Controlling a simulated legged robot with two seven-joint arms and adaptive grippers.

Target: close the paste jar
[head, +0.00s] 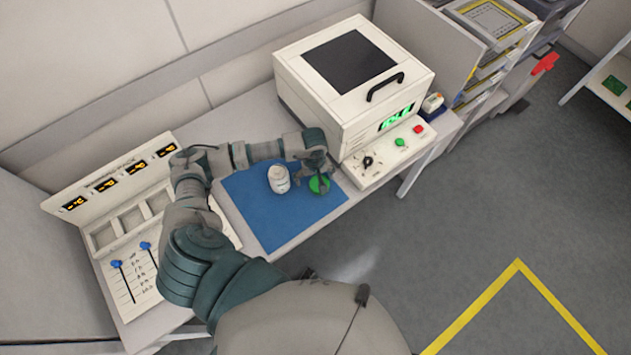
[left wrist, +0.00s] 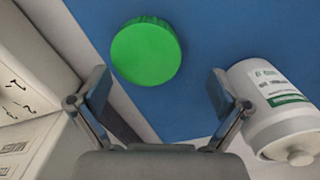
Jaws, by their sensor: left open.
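The green lid (head: 319,185) lies flat on the blue mat (head: 285,222), close to the mat's right edge. In the left wrist view the lid (left wrist: 146,50) shows beyond the two spread, empty fingers (left wrist: 160,92). The jar (left wrist: 280,105), with a green and white label, is just outside the right finger there. My right gripper is not in view.
A white oven-like machine (head: 310,98) with a black handle and buttons stands right behind the lid. A panel with displays, bins and blue sliders (head: 130,262) is at the left. The mat's front part is clear. Stacked trays (head: 490,22) are at the back right.

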